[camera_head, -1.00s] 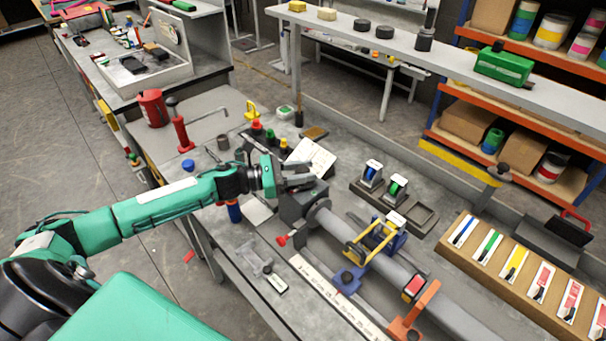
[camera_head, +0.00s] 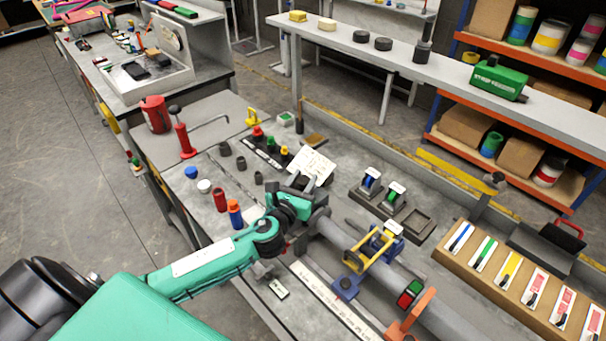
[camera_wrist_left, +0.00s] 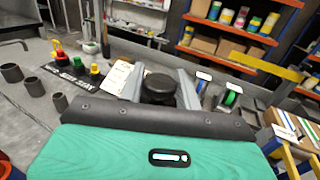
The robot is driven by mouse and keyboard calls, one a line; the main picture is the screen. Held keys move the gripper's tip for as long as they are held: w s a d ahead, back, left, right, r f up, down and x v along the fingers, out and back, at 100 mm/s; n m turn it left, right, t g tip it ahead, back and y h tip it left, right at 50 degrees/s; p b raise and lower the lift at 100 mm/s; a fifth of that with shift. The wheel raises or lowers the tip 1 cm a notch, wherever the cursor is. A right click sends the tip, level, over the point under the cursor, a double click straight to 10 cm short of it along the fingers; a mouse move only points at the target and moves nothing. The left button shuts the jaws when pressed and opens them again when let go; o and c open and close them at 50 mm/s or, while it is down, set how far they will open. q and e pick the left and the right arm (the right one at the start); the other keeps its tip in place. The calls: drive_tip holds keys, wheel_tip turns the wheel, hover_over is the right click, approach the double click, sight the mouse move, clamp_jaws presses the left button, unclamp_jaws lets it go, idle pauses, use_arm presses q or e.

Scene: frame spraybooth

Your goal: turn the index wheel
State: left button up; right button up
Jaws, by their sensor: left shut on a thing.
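The gripper and wrist hide most of the wheel. In the left wrist view a dark round knob (camera_wrist_left: 159,84) stands between the two grey fingers, and the gripper is shut on it. The tube carries a red and green patch (camera_head: 410,293). A yellow frame (camera_head: 370,246) on a blue mount straddles the tube. My right gripper is not in view.
Red and blue-orange cylinders (camera_head: 235,214) stand close to my left forearm. A white card (camera_head: 312,165) and a dark tray (camera_head: 420,224) lie behind the gripper. A long board of colour cards (camera_head: 497,264) is at the right. An orange bracket (camera_head: 412,315) stands by the tube.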

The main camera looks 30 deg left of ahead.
use_arm(q)
drive_tip(key=n+y+p, duration=0.1)
drive_tip(key=y, duration=0.1)
drive_tip(key=n+g+y, duration=0.1)
drive_tip(key=n+y, duration=0.1)
drive_tip(key=y, duration=0.1)
drive_tip(key=shift+r+n+p, duration=0.1)
drive_tip(key=shift+n+p, duration=0.2)
drive_tip(key=shift+p, duration=0.05)
drive_tip(key=shift+n+g+y+p, duration=0.35)
drive_tip(key=shift+n+g+y, duration=0.75)
drive_tip(key=shift+y, duration=0.8)
drive_tip(key=shift+n+y, duration=0.3)
drive_tip(key=o, duration=0.9)
